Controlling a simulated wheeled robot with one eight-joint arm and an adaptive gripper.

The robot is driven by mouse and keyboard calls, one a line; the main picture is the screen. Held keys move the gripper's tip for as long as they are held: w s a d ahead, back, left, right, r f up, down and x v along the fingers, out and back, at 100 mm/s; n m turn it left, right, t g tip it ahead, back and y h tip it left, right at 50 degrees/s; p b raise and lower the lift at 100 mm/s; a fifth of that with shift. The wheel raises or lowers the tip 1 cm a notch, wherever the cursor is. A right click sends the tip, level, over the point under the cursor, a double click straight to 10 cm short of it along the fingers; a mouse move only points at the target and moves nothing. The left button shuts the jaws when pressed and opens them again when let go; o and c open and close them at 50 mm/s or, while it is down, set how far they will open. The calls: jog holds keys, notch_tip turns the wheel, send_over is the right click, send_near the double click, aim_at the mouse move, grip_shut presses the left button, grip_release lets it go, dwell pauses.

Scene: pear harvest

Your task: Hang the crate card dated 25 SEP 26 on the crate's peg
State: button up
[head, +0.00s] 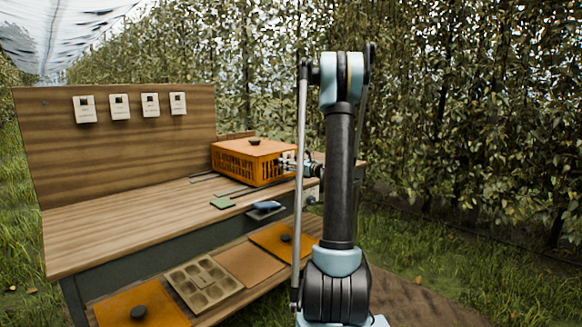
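Several white crate cards hang in a row on the upright wooden back board (60,150): one card (85,109) at the far left, a second card (120,106), a third card (151,104) and a fourth card (178,103) at the right. Their print is too small to read, so I cannot tell which is dated 25 SEP 26. The orange slatted crate (237,168) stands at the bench's far right end with a lid and dark knob on top. I cannot make out its peg. My gripper (287,161) is beside the crate's right side, small and partly hidden by my arm.
The wooden bench top (120,213) is clear on the left. A green block (222,203) and a blue object (267,205) lie near its front edge. The lower shelf holds an orange panel (150,310), a tray with hollows (203,283) and a brown board (248,264).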

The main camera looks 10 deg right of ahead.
jog(key=shift+f+x, duration=0.2)
jog(key=shift+x, duration=1.65)
jog(key=shift+w, duration=0.1)
jog(key=shift+a, duration=0.2)
